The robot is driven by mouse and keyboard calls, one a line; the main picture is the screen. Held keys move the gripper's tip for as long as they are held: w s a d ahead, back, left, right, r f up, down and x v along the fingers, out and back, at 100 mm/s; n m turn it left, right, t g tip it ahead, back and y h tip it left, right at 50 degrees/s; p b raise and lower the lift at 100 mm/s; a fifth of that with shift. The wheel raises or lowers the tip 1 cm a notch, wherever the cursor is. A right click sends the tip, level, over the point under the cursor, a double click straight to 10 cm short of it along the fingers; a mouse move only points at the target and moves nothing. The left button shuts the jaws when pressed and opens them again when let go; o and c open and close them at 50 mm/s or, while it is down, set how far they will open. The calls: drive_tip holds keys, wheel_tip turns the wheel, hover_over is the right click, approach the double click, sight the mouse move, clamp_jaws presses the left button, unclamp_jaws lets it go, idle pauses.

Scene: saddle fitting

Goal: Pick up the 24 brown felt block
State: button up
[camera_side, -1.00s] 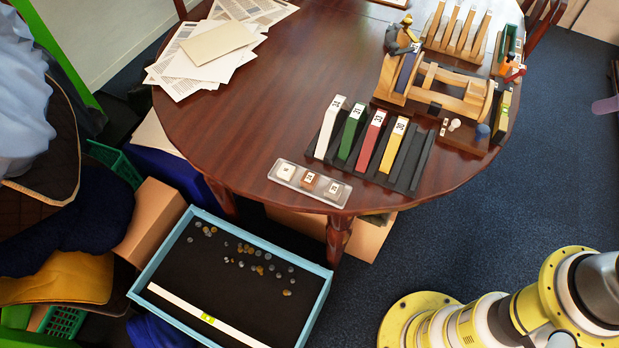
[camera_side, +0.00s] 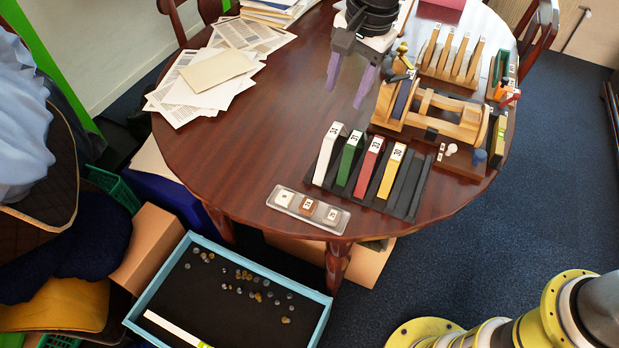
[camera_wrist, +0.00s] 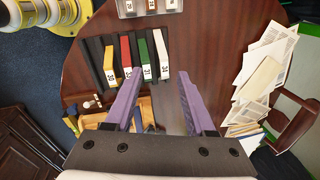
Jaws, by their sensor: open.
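The brown felt block (camera_side: 308,206) sits in the middle of a clear shallow tray (camera_side: 328,222) at the table's near edge, between a white block (camera_side: 284,198) and a greyish block (camera_side: 332,214). Its label is too small to read surely. In the wrist view the brown block (camera_wrist: 152,4) is cut by the top edge. My gripper (camera_side: 346,94), with two purple fingers, is above the far middle of the table, well away from the tray. It is open and empty, and its fingers also show apart in the wrist view (camera_wrist: 158,76).
A dark rack (camera_side: 408,186) with white, green, red and yellow numbered strips stands right of the tray. A wooden fixture (camera_side: 440,112) with small figures is at the right. Papers (camera_side: 215,75) lie at the far left. The left-centre table is bare.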

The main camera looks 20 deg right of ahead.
drive_tip(key=s+a+f+n+g, duration=0.1)
drive_tip(key=a+f, duration=0.5)
drive_tip(key=f, duration=0.2)
drive_tip(key=n+h, duration=0.1)
hover_over(307, 206)
drive_tip(key=shift+g, duration=0.4)
drive_tip(key=f, duration=1.2)
drive_tip(key=shift+s+a+f, duration=0.15)
drive_tip(key=shift+a+f, duration=0.1)
drive_tip(key=shift+a, duration=0.1)
drive_tip(key=shift+w+d+f, duration=0.1)
drive_tip(key=shift+d+f, duration=0.1)
drive_tip(key=shift+f, duration=1.25)
drive_tip(key=shift+w+d+f, duration=0.1)
drive_tip(key=shift+d+f, duration=0.05)
drive_tip(key=shift+f, duration=1.25)
clamp_jaws()
